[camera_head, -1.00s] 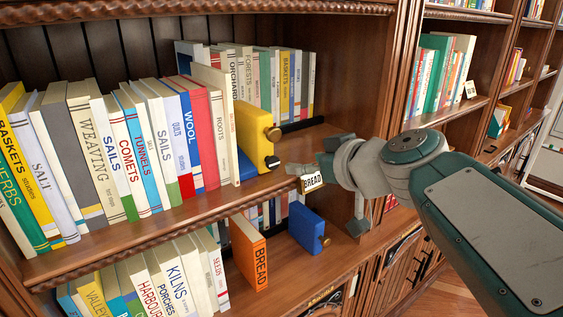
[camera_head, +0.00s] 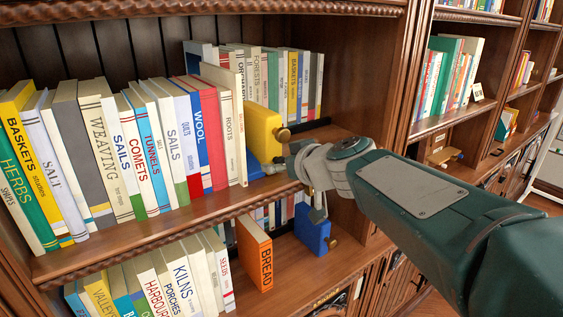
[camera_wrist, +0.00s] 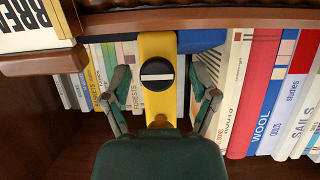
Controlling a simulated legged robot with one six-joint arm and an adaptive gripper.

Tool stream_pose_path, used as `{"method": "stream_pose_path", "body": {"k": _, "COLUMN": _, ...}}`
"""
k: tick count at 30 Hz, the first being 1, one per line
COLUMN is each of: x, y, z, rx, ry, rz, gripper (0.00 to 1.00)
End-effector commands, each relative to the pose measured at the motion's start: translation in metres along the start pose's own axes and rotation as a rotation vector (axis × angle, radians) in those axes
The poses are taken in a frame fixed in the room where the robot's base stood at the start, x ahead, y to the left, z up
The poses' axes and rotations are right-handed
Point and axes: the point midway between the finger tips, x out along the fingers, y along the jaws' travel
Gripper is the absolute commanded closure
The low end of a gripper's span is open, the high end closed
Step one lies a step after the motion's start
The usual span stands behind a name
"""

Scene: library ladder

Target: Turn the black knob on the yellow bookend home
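The yellow bookend (camera_head: 263,128) stands on the upper shelf at the right end of a row of books. In the wrist view the yellow bookend (camera_wrist: 160,103) is in the middle, with its round black knob (camera_wrist: 157,75) facing me. A white bar across the knob lies level in that view. A brass knob (camera_head: 283,134) sits higher on the bookend. My gripper (camera_wrist: 163,92) is open, with one finger on each side of the black knob and apart from it.
The shelf board (camera_wrist: 220,19) runs close by the fingers, across the top of the wrist view. Books, including a red one (camera_wrist: 262,95), stand close beside one finger. On the lower shelf are an orange book (camera_head: 254,252) and a blue bookend (camera_head: 311,228).

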Motion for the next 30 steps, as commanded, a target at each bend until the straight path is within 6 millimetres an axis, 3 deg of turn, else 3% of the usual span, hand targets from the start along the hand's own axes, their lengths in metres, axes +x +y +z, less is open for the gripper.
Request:
{"method": "stream_pose_path", "body": {"k": 1, "x": -0.0001, "y": 0.0001, "z": 0.0001, "rx": 0.000, "ry": 0.000, "rz": 0.000, "gripper": 0.43}}
{"method": "stream_pose_path", "body": {"k": 5, "x": -0.0006, "y": 0.0006, "z": 0.0001, "rx": 0.000, "ry": 0.000, "rz": 0.000, "gripper": 1.00}}
{"method": "stream_pose_path", "body": {"k": 19, "x": -0.0001, "y": 0.0011, "z": 0.0009, "rx": 0.054, "ry": -0.002, "rz": -0.022, "gripper": 1.00}}
{"method": "stream_pose_path", "body": {"k": 30, "x": 0.0003, "y": 0.0031, "z": 0.0020, "rx": 0.309, "ry": -0.003, "rz": -0.126, "gripper": 1.00}}
